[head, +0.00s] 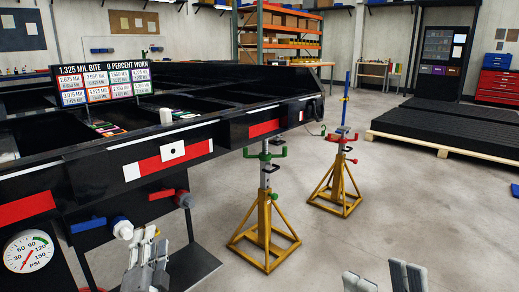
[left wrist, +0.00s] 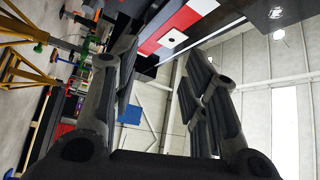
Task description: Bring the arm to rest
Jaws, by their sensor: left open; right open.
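My left gripper (head: 148,262) shows at the bottom of the head view, left of the middle, pointing up in front of the black trailer frame (head: 101,175). In the left wrist view my left gripper (left wrist: 160,80) has its two fingers wide apart with nothing between them. The trailer's red and white striped side (left wrist: 178,28) lies beyond the fingertips there. My right gripper (head: 385,279) shows at the bottom edge of the head view, right of the middle. Its fingers stand apart and empty over the floor. The rest of both arms is out of the head view.
A pressure gauge (head: 28,252) and blue and red air couplings (head: 122,227) are on the trailer's near end, close to my left gripper. Yellow jack stands (head: 264,235) stand beside the trailer. Black beams (head: 455,129) lie on a pallet at right. The floor at front right is clear.

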